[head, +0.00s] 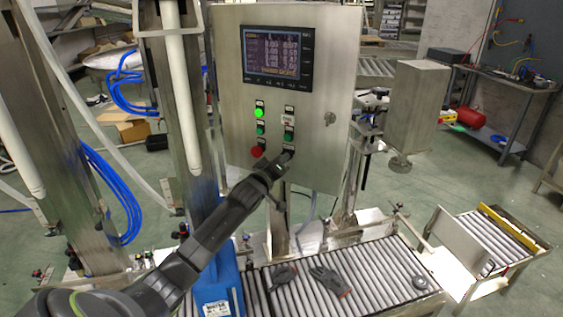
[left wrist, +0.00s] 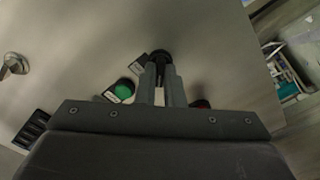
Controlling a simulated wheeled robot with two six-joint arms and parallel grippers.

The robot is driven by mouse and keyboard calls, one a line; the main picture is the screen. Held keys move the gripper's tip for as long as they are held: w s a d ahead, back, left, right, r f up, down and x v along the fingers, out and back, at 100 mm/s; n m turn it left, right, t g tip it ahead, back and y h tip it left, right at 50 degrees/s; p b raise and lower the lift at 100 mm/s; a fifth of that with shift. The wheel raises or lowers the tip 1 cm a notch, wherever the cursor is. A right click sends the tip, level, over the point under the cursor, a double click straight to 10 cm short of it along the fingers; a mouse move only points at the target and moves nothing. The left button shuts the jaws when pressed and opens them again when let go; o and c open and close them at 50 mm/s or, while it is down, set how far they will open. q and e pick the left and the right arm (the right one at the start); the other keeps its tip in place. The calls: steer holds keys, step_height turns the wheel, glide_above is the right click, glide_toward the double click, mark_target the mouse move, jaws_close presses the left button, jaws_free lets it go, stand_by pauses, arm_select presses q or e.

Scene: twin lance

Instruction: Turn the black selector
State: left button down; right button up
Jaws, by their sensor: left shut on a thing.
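The black selector (left wrist: 160,57) is on the face of the steel control box (head: 232,85). In the left wrist view it sits between the tips of my two fingers. My left gripper (left wrist: 160,75) is shut on it. In the head view my left gripper (head: 287,157) reaches the lower right of the button group and hides most of the selector. Its exact angle cannot be told. My right gripper is in neither view.
A lit green button (head: 259,113) and a red button (head: 257,152) sit left of my gripper on the box. A screen (head: 278,56) is above. A roller conveyor (head: 372,270) with dark gloves (head: 330,280) and a blue container (head: 218,285) lie below.

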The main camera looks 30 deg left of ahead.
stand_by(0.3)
arm_select(q)
steer(key=c, duration=1.5)
jaws_free()
steer(key=shift+c, duration=0.2)
steer(key=s+d+b, duration=0.2)
steer(key=s+b, duration=0.1)
steer(key=s, duration=1.4)
steer(key=shift+s+b, duration=0.15)
steer(key=shift+b, duration=0.25)
steer(key=shift+a+f, duration=0.1)
